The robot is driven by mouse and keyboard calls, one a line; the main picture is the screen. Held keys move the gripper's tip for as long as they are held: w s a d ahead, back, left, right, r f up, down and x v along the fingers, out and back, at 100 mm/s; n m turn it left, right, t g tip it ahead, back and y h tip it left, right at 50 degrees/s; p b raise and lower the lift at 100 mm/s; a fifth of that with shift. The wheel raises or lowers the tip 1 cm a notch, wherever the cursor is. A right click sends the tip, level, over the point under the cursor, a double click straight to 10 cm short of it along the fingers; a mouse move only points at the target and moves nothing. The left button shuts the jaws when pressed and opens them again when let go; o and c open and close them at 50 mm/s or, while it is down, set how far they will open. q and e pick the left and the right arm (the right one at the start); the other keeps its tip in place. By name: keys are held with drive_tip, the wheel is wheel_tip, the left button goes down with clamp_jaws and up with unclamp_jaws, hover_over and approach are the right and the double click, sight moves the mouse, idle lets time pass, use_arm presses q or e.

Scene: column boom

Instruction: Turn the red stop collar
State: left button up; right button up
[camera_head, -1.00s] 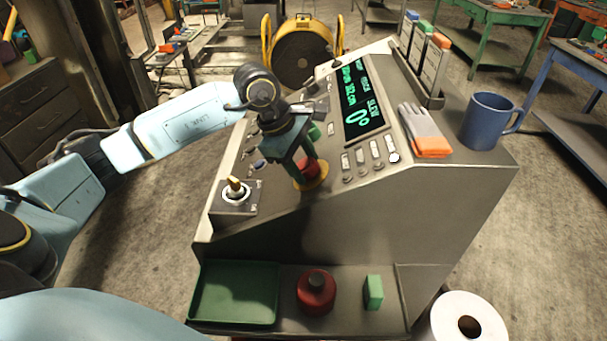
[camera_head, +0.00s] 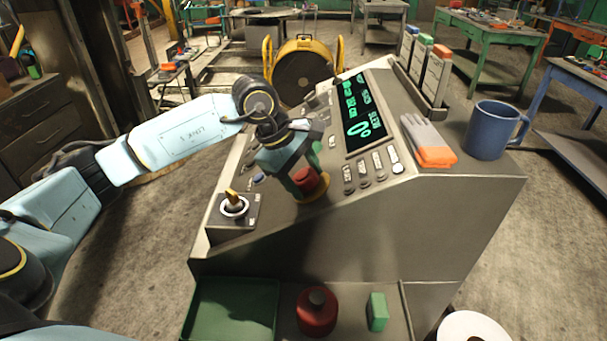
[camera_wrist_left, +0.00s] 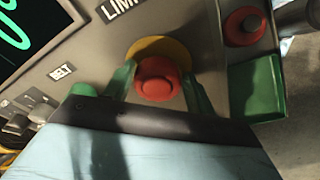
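The red stop collar (camera_head: 305,179) is a short red knob on a yellow disc (camera_head: 318,188) on the sloping console face. It also shows in the left wrist view (camera_wrist_left: 157,79), with the disc behind its upper edge. My left gripper (camera_head: 295,178) is at the collar. In the wrist view its two green fingers (camera_wrist_left: 158,88) stand spread on either side of the red knob, with narrow gaps; firm contact cannot be made out. In the head view the gripper hides part of the disc. My right gripper is not in view.
A key switch (camera_head: 233,204) sits left of the collar, and lit display and buttons (camera_head: 362,115) right. Gloves (camera_head: 428,140) and a blue mug (camera_head: 492,130) are on top. The lower shelf holds a green tray (camera_head: 234,312), a red container (camera_head: 317,312) and a green block (camera_head: 377,312).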

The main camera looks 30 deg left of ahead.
use_arm(q)
drive_tip(key=shift+o, duration=1.2)
drive_tip(key=shift+a+r, duration=0.1)
drive_tip(key=shift+r, duration=0.05)
drive_tip(key=v, duration=1.3)
drive_tip(key=shift+s, duration=0.1)
